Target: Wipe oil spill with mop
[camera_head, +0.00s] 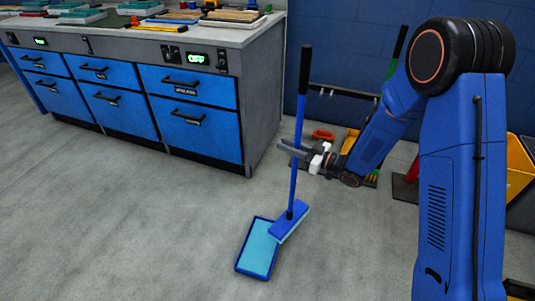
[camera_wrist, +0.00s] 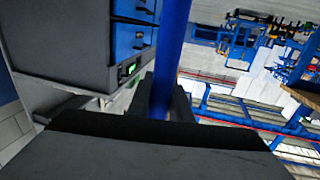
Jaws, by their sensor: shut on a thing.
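The mop has a blue pole (camera_head: 292,185) with a black grip at its top and a flat blue head (camera_head: 289,221) at its bottom. My gripper (camera_head: 292,151) is shut on the pole around its middle. In the wrist view the blue pole (camera_wrist: 172,45) stands between my dark fingers (camera_wrist: 160,98). The mop is nearly upright, leaning slightly. Its head is at the right edge of a blue-rimmed tray (camera_head: 247,272) with a light blue inside; I cannot tell whether they touch. No oil spill can be made out in either view.
A workbench (camera_head: 200,135) with blue drawers stands at the left, with boards and small items on top. By the blue wall (camera_head: 335,50) are a rack with a green-handled tool (camera_head: 398,45) and a yellow bin (camera_head: 520,165). The grey floor (camera_head: 130,220) at the front left is clear.

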